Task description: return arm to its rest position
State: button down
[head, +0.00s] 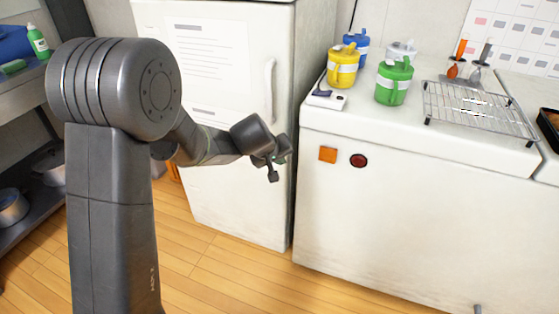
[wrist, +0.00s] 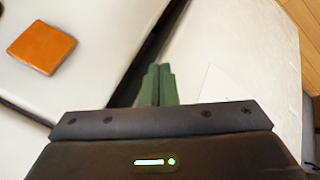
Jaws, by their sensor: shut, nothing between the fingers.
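My gripper (head: 277,164) is at the end of my arm, in front of the white fridge and left of the white counter. In the wrist view its two green fingers (wrist: 158,85) are together with nothing between them. The arm is bent at the elbow, with its forearm reaching right and slightly down. The gripper touches nothing that I can see.
The fridge (head: 225,150) stands behind my arm. The counter (head: 420,215) at right bears a yellow jug (head: 342,68), a green jug (head: 393,82), a blue jug (head: 357,45) and a wire rack (head: 475,108). An orange square (head: 327,155) is on its front. Wooden floor (head: 230,275) is open below.

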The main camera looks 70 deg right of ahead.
jog(key=a+r, duration=0.1)
jog(key=s+r, duration=0.1)
jog(key=r, duration=0.1)
jog(key=s+a+r+p, duration=0.1)
jog(key=shift+a+r, duration=0.15)
jog(key=shift+a, duration=0.2)
